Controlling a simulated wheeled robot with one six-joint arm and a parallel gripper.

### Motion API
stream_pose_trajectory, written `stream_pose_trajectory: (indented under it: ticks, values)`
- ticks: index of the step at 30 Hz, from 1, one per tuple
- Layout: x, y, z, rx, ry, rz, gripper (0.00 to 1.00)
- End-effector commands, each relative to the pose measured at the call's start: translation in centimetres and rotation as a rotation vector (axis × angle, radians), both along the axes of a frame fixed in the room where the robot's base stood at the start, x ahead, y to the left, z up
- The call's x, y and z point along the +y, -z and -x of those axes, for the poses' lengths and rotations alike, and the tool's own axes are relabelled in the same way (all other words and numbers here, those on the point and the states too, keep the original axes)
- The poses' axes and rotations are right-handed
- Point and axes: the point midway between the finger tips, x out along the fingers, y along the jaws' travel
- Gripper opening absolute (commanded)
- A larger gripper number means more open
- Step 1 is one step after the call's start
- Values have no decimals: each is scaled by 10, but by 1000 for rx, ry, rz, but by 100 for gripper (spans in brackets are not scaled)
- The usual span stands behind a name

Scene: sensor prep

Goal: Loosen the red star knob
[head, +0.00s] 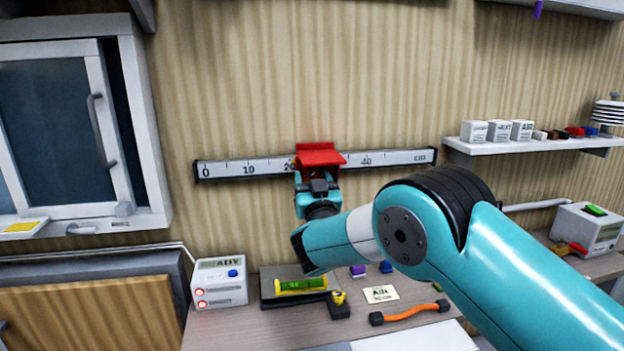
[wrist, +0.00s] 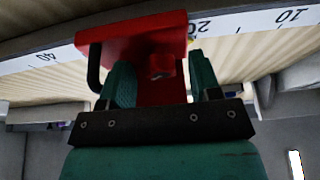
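A red slider (head: 320,154) sits on the white wall scale (head: 245,168), between the 20 and 40 marks. In the wrist view the red slider (wrist: 130,38) fills the top middle, and a small red knob (wrist: 162,66) stands out from its underside. My gripper (head: 318,184) is right at the slider from the front. In the wrist view its two dark teal fingers stand either side of the knob, with gaps showing on both sides. It looks open and not closed on the knob. The knob is hidden in the head view, and its star shape is hard to make out.
Below, the bench (head: 235,322) holds a white meter box (head: 219,281), a green level (head: 302,285), a label card (head: 381,293) and an orange-handled cable (head: 410,313). A shelf (head: 530,144) with small boxes is at right. A cabinet window (head: 55,130) is at left.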

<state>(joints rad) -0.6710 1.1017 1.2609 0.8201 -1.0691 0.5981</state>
Motion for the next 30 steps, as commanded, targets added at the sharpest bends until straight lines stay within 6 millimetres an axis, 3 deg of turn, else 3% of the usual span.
stream_pose_trajectory:
  ticks: [1,5,6,17,30]
  values:
    - [0,0,0,0,0,0,45]
    - [0,0,0,0,0,0,15]
    - [0,0,0,0,0,0,12]
    - [-1,-2,-1,-12,1,53,12]
    - [-5,-12,-2,-94,-1,353,12]
